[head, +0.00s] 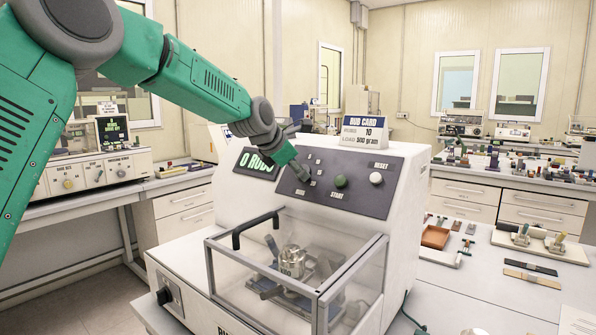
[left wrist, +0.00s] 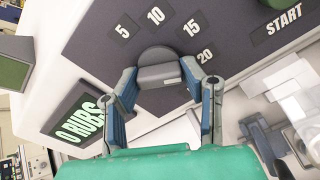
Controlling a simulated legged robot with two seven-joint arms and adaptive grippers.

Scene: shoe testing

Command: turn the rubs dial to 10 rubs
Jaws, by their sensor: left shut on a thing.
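The rubs dial (left wrist: 160,72) is a dark grey knob with a raised bar on the machine's sloped dark panel. The labels 5, 10, 15 and 20 (left wrist: 206,54) curve around it. My left gripper (left wrist: 161,79) has its two blue-grey fingers on either side of the dial and is shut on it. I cannot tell which number the dial points to. In the head view my left gripper (head: 302,174) reaches down to the panel and hides the dial. The display (head: 257,164) reads 0 RUBS. A card (head: 364,132) on top reads RUBS 10, LOAD 500 gram. My right gripper is not in view.
A green START button (head: 341,181) and a white RESET button (head: 376,178) sit right of the dial. A clear guard box (head: 290,270) stands below the panel around a metal weight. Benches with instruments and samples stand behind and to the right.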

